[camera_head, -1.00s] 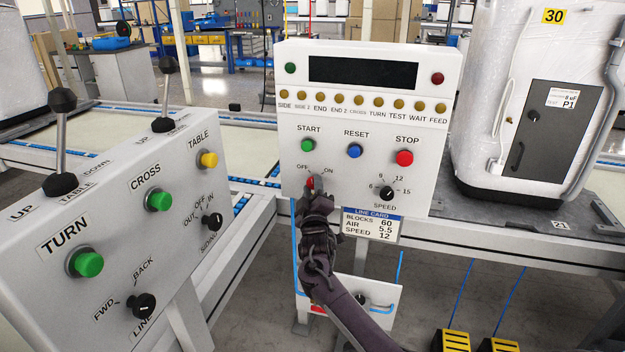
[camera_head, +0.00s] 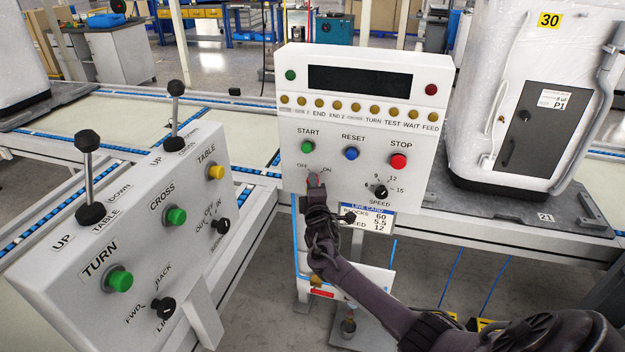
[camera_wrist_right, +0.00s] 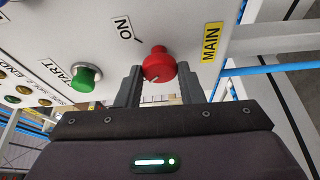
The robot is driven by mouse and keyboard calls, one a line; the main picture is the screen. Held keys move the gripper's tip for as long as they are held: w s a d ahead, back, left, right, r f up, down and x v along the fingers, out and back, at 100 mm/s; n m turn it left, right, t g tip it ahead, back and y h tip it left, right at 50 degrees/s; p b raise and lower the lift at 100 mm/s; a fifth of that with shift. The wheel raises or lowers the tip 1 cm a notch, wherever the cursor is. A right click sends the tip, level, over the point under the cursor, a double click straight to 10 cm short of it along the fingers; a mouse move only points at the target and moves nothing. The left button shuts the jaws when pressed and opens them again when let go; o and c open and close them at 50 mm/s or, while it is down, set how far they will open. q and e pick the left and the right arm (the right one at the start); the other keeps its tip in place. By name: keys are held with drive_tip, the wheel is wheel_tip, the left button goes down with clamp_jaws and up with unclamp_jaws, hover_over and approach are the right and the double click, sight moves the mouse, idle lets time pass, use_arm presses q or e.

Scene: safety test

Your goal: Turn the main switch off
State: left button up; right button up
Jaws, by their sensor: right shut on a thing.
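The main switch is a red knob (camera_head: 314,181) low on the white control panel (camera_head: 290,120), below the OFF and ON labels. It also shows in the right wrist view (camera_wrist_right: 158,64), with a yellow MAIN label (camera_wrist_right: 212,42) to its right and the ON label to its left. My right gripper (camera_head: 316,192) is at the knob from below. In the right wrist view its two dark fingers (camera_wrist_right: 158,82) stand on either side of the knob, shut on it. The fingers partly hide the knob, and I cannot tell which label it points to. My left gripper is not in view.
Green START (camera_head: 307,147), blue RESET (camera_head: 352,153) and red STOP (camera_head: 398,161) buttons sit above the knob. The black SPEED dial (camera_head: 380,191) is close on the right. A second console (camera_head: 60,285) with levers and buttons stands at left.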

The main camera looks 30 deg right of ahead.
drive_tip(key=shift+a+n+p, duration=0.1)
drive_tip(key=shift+n+p, duration=0.2)
drive_tip(key=shift+n, duration=0.1)
drive_tip(key=o, duration=1)
drive_tip(key=shift+c, duration=0.2)
drive_tip(key=v, duration=0.7)
drive_tip(key=shift+s+a+p, duration=0.15)
drive_tip(key=shift+s+p, duration=0.2)
drive_tip(key=shift+s, duration=0.05)
